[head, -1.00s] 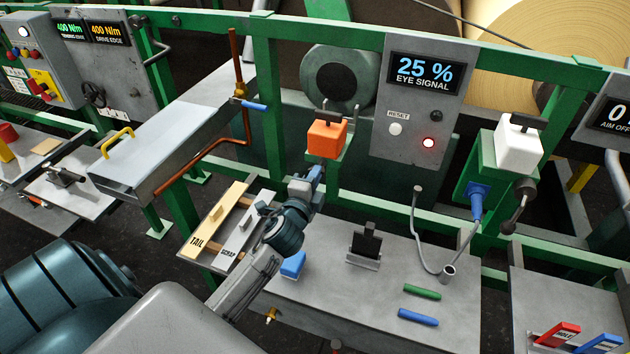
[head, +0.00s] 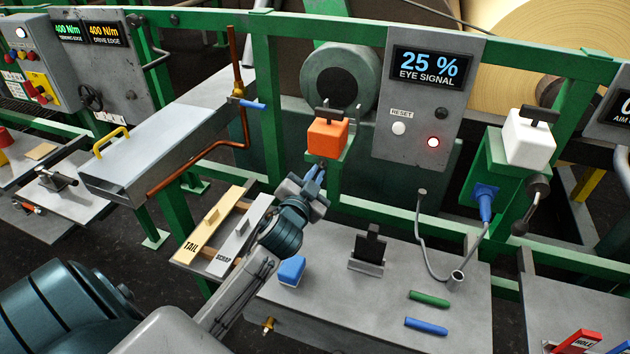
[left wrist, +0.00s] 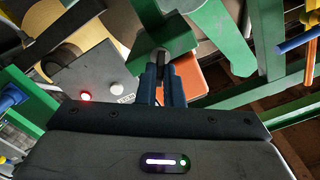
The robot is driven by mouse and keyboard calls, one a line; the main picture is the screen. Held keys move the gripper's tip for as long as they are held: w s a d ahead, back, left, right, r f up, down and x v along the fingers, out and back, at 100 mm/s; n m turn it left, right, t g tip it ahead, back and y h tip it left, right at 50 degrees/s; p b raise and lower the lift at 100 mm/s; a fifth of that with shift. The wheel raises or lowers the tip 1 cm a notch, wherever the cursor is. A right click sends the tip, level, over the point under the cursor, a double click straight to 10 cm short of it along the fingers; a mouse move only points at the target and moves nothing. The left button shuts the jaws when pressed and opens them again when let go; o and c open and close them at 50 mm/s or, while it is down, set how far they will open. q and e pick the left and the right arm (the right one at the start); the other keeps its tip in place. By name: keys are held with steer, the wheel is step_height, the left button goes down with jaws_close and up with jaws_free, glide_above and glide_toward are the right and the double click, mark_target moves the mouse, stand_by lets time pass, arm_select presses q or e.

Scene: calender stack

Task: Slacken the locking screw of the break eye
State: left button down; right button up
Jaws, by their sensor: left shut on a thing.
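An orange box (head: 327,138) with a dark T-shaped handle (head: 329,113) on top sits on a green bracket (head: 343,160) on the frame; I take it for the break eye. My left gripper (head: 321,168) is just below the box, pointing up at the bracket. In the left wrist view its two blue fingers (left wrist: 162,70) are shut on a small dark screw-like part (left wrist: 160,58) under the green bracket. The fingers cover most of this part. The orange box also shows behind the fingers (left wrist: 188,76). My right gripper is in neither current view.
The grey panel (head: 422,130) reads 25 % EYE SIGNAL, with a lit red lamp (head: 433,142). A white box (head: 529,137) stands on a green bracket at right. A copper pipe (head: 199,158) runs left of my gripper. The bench (head: 330,290) holds several small items.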

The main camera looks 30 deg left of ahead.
arm_select(q)
steer(key=shift+f+n+b, duration=0.15)
steer(key=shift+n+b, duration=0.25)
steer(key=shift+n, duration=0.7)
steer(key=c, duration=1.6)
jaws_free()
steer(key=shift+o, duration=0.2)
steer(key=shift+s, duration=0.15)
steer(key=b+v, duration=0.3)
steer(key=v, duration=0.7)
steer(key=shift+s, duration=0.3)
